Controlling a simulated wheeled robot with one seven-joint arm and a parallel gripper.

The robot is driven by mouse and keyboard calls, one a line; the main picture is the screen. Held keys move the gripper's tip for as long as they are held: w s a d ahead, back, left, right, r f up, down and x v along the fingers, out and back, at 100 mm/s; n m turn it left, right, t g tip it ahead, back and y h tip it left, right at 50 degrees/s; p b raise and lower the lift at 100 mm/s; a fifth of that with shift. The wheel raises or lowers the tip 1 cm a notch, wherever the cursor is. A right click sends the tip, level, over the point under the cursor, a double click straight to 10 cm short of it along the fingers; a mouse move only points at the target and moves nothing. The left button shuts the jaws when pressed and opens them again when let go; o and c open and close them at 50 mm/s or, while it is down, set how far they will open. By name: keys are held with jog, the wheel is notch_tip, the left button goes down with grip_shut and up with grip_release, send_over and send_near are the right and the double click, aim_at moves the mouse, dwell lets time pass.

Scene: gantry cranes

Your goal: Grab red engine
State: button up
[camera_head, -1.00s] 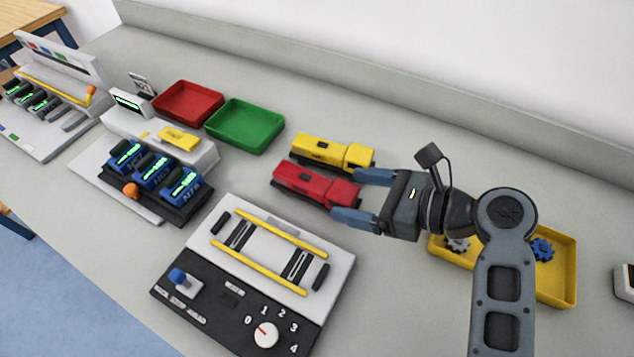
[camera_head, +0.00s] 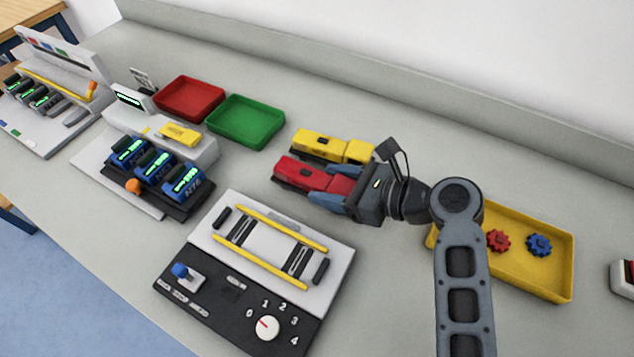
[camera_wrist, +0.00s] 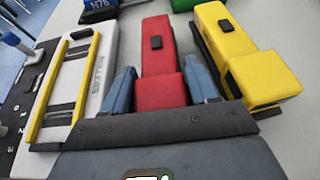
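The red engine (camera_head: 307,176) lies on the grey bench, beside the yellow engine (camera_head: 322,146). My gripper (camera_head: 330,187) has moved in over the near end of the red engine. In the wrist view the red engine (camera_wrist: 160,65) stands between the two blue fingers of my gripper (camera_wrist: 160,92). A finger is on each side of its near end, with small gaps showing, so the gripper is open around it. The yellow engine (camera_wrist: 235,50) stands close to the right finger in the wrist view. In the head view, my gripper hides the red engine's near end.
A grey and black panel with yellow rails and a dial (camera_head: 266,328) is in front. A green tray (camera_head: 246,138) and a red tray (camera_head: 190,112) are behind left. A yellow tray (camera_head: 550,283) with gears is at right. A battery rack (camera_head: 205,150) stands left.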

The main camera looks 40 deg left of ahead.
jog(key=c, duration=0.7)
jog(key=shift+c, duration=0.5)
jog(key=shift+r, duration=0.15)
